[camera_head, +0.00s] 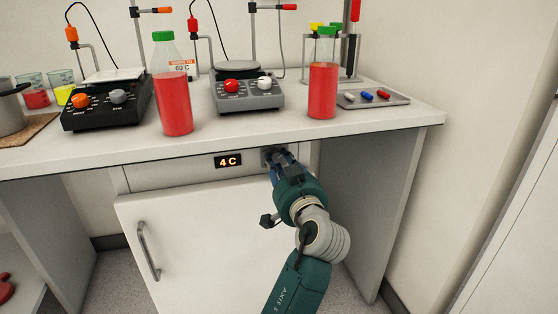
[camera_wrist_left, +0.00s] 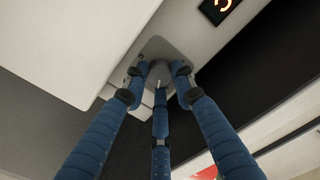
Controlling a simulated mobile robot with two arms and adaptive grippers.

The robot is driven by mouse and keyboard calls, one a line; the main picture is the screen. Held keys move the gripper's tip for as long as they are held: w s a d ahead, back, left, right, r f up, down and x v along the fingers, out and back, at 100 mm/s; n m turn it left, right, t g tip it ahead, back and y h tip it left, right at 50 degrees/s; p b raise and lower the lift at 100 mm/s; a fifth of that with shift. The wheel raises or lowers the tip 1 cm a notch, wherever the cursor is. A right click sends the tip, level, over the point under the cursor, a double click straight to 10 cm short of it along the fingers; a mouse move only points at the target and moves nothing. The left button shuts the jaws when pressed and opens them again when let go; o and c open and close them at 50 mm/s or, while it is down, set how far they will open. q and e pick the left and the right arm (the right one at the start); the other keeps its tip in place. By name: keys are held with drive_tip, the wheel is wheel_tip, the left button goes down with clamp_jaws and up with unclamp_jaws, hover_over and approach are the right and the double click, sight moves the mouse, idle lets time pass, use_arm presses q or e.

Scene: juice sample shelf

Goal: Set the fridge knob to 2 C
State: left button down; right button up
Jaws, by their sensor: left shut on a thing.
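The small white fridge (camera_head: 205,235) stands under the bench, with a grey handle (camera_head: 147,252) on its door. Its dark display (camera_head: 228,161) reads 4 C in orange. The display shows only in part in the left wrist view (camera_wrist_left: 220,9). My left gripper (camera_head: 274,158) is at the panel right of the display, its blue fingers shut on the fridge knob. In the left wrist view the grey knob (camera_wrist_left: 159,73) sits between the fingertips, partly hidden by them. My right gripper is not in view.
The bench top (camera_head: 215,130) overhangs the panel just above my gripper. It holds a red juice bottle (camera_head: 174,103), a second bottle (camera_head: 322,92), a black hotplate (camera_head: 104,101), a grey hotplate (camera_head: 247,96) and a tray (camera_head: 349,99). A bench side panel (camera_head: 365,200) stands right of my arm.

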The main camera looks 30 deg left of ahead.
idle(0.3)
use_arm(q)
drive_tip(key=c, duration=1.4)
unclamp_jaws()
